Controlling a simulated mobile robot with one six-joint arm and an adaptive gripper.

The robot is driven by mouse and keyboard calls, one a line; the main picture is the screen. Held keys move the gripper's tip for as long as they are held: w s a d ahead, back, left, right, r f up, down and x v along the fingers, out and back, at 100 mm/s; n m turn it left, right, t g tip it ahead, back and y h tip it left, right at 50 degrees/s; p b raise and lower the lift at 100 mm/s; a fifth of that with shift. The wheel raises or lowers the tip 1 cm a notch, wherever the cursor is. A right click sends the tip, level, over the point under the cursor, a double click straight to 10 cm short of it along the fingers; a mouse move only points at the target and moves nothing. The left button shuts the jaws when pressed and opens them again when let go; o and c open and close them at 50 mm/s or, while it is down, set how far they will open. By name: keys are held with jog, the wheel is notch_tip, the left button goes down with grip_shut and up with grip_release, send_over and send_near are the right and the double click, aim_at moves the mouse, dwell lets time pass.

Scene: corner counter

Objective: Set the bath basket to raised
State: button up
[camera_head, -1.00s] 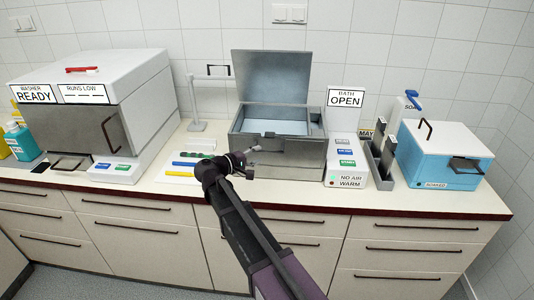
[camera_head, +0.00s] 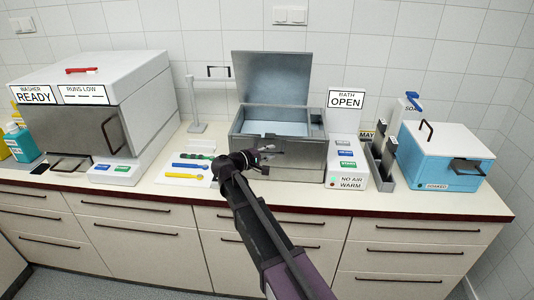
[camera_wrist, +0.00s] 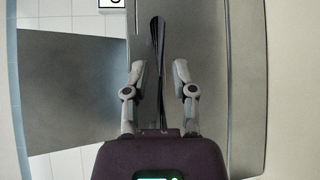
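The bath (camera_head: 285,168) is a grey metal box with its lid (camera_head: 270,78) standing up and a sign (camera_head: 346,99) reading OPEN. Its pale blue interior (camera_head: 275,129) shows, but I cannot clearly pick out the basket. A dark bracket-shaped handle (camera_head: 218,71) shows left of the lid; I cannot tell what it belongs to. My gripper (camera_head: 268,153) is over the bath's front part. In the wrist view, my gripper (camera_wrist: 159,68) has its two fingers apart. A thin dark strip (camera_wrist: 158,45) runs between them; I cannot tell whether it touches either finger.
A washer (camera_head: 95,115) stands left. Coloured tools (camera_head: 190,167) lie on a white mat left of my gripper. A slim stand (camera_head: 196,105) rises behind them. A button panel (camera_head: 346,160), a grey holder (camera_head: 380,160) and a blue box (camera_head: 440,150) are right of the bath.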

grip_shut()
notch_tip(320, 180, up, 9)
jog(key=p, duration=0.8)
jog(key=shift+f+p, duration=0.1)
jog(key=shift+p, duration=0.25)
jog(key=shift+w, duration=0.15)
jog(key=o, duration=0.6)
grip_release()
jog(key=shift+c, duration=0.2)
jog(key=shift+s, duration=0.2)
